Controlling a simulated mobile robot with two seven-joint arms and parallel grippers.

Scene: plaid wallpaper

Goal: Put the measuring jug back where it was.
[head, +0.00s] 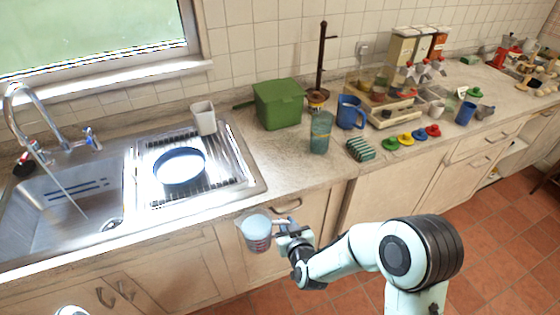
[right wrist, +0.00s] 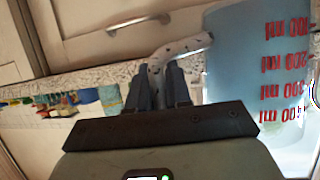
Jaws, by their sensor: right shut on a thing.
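The measuring jug (head: 257,236) is a pale translucent cup with red markings, held in the air in front of the counter's front edge in the head view. In the right wrist view the jug (right wrist: 262,70) shows large red millilitre marks, and its handle (right wrist: 180,47) runs between the fingers. My right gripper (head: 285,229) is shut on the jug's handle; its fingers also show in the right wrist view (right wrist: 168,85).
The counter (head: 285,160) has bare room left of the green glass (head: 321,132) and in front of the green box (head: 279,104). A blue-rimmed bowl (head: 180,166) and a pale cup (head: 204,117) stand on the drainboard. The sink (head: 60,205) is at left. A blue mug (head: 350,112) stands further right.

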